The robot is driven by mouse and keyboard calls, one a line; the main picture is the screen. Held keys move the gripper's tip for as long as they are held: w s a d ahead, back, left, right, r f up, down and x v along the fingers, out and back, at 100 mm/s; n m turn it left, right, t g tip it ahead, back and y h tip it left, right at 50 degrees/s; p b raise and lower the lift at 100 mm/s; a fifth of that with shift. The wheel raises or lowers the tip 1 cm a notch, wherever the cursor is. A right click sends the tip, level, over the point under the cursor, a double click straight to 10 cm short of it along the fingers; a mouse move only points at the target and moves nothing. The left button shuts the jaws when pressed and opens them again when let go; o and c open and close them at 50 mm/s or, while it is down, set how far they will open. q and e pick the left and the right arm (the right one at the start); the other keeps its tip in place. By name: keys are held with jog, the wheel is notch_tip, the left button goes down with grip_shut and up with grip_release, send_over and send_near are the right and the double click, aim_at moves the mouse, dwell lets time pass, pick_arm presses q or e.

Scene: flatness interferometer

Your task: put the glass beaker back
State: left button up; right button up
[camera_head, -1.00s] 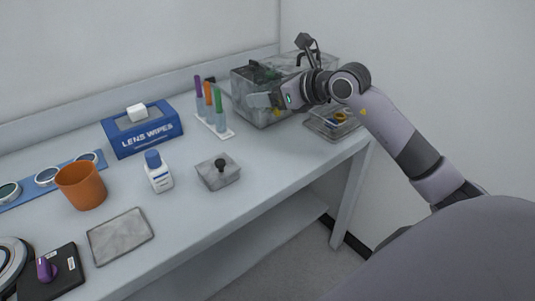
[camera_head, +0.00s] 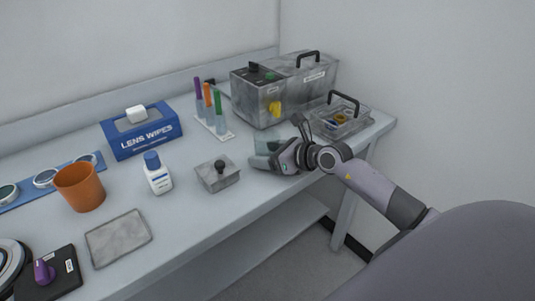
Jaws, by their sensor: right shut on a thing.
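My right gripper (camera_head: 268,159) is low over the bench, right of the grey block with the black knob. It is shut on a clear, faintly green glass thing, which I take for the glass beaker (camera_head: 264,143). The beaker shows just above and behind the fingers, and the gripper hides its lower part. I cannot tell whether its base touches the bench top (camera_head: 235,205). My left gripper is not in view.
The grey block (camera_head: 218,175) is close on the left, with a white bottle (camera_head: 158,175) beyond. A rack of coloured tubes (camera_head: 213,122) and a grey box (camera_head: 259,101) stand behind. A clear lidded tray (camera_head: 341,116) is at the right. The bench front edge is near.

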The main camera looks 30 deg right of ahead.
jog(key=o, duration=1.1)
jog(key=shift+r, duration=0.2)
jog(key=shift+s+d, duration=0.1)
jog(key=shift+s, duration=0.15)
jog(key=v, duration=1.1)
jog(key=shift+s+r, duration=0.1)
jog(key=shift+s, duration=0.1)
